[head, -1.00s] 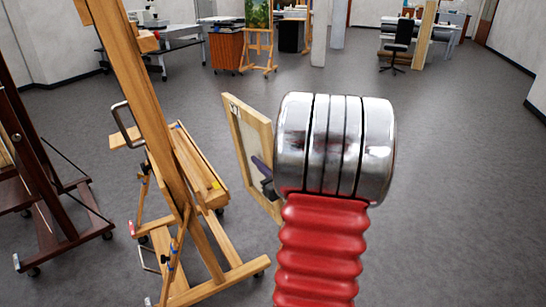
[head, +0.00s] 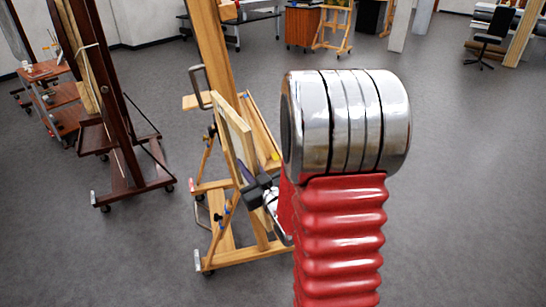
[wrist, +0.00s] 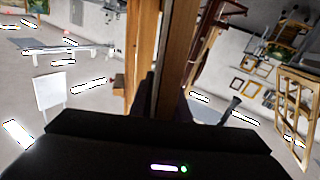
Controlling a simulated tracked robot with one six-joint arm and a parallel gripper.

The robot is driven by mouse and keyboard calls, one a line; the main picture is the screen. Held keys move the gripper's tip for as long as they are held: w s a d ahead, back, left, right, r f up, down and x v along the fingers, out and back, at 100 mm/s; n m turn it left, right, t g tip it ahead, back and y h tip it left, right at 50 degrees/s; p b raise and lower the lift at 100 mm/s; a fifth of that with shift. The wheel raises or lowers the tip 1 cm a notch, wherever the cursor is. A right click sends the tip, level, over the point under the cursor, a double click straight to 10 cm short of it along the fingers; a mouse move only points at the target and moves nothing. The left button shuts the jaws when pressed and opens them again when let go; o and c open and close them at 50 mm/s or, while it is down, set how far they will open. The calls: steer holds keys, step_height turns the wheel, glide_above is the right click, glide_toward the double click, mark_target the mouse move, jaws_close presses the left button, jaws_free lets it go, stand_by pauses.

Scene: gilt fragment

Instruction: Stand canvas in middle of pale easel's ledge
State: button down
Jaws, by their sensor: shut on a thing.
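The canvas (head: 236,135) is a pale panel with a wooden edge, seen obliquely in the head view. My gripper (head: 256,188) is shut on its lower part, and the canvas is held roughly upright. The pale easel (head: 211,45) stands just behind it, and the canvas overlaps the easel's ledge (head: 264,125) in the picture. Whether the canvas touches the ledge or hangs in front of it I cannot tell. My red and silver arm hides the area right of the gripper. In the wrist view, my gripper's dark body fills the bottom and wooden uprights cross the middle.
A dark easel (head: 118,110) stands to the left, with a wooden trolley (head: 62,125) beyond it. Another small easel (head: 331,35) and a desk chair (head: 490,38) are far back. The grey floor on the right is open.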

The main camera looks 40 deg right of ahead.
steer(key=w+a+f+y, duration=0.1)
steer(key=w+a, duration=0.1)
steer(key=a, duration=0.5)
steer(key=w+a+f+n+y, duration=0.1)
steer(key=w+a+f, duration=0.1)
steer(key=a, duration=0.5)
steer(key=w+a+f+n, duration=0.1)
steer(key=w+a, duration=0.3)
steer(key=a, duration=0.4)
steer(key=shift+f+y, duration=0.4)
steer(key=shift+f, duration=0.1)
